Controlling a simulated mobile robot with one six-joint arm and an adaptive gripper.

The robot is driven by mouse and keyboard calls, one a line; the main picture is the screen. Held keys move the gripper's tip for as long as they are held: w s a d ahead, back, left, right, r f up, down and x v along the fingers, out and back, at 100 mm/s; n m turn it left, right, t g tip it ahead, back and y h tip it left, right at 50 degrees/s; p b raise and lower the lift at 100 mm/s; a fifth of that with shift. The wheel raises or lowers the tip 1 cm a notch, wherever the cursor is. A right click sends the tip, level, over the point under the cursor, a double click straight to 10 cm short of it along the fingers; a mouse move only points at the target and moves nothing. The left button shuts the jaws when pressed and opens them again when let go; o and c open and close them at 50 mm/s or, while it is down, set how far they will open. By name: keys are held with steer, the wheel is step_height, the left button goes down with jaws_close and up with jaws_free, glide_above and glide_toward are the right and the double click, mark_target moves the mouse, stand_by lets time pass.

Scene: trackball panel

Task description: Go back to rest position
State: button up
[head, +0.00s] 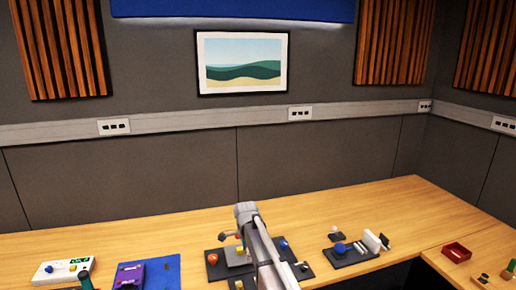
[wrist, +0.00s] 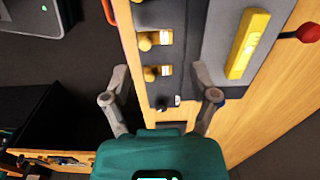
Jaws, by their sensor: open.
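My gripper (wrist: 159,68) is open and empty in the wrist view, its two fingers spread wide. They hang over the desk's edge and the lower end of a grey panel (wrist: 190,60), with nothing between them held. In the head view my grey arm reaches up from the bottom centre, over a dark panel (head: 218,272) on the desk. The fingers cannot be made out clearly there. Right of the arm, a blue ball (head: 340,248) sits on another dark panel (head: 352,258).
The wrist view shows several yellow knobs (wrist: 150,40), a yellow block (wrist: 248,45) and a red knob (wrist: 309,32). On the wooden desk (head: 400,205) are a white box (head: 50,273), a purple device (head: 128,276) and a red tray (head: 457,252). The desk's back strip is clear.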

steer(key=s+d+f+n+b, duration=0.3)
steer(key=s+d+n, duration=0.4)
steer(key=s+d, duration=0.3)
steer(key=s+d+f+n+b, duration=0.3)
steer(key=s+d+n, duration=0.4)
steer(key=s+d, duration=0.4)
steer(key=s, duration=0.5)
steer(key=shift+s+d+n, duration=0.2)
steer(key=shift+s+n, duration=0.15)
steer(key=shift+n, duration=0.05)
steer(key=shift+o, duration=0.3)
stand_by(1.1)
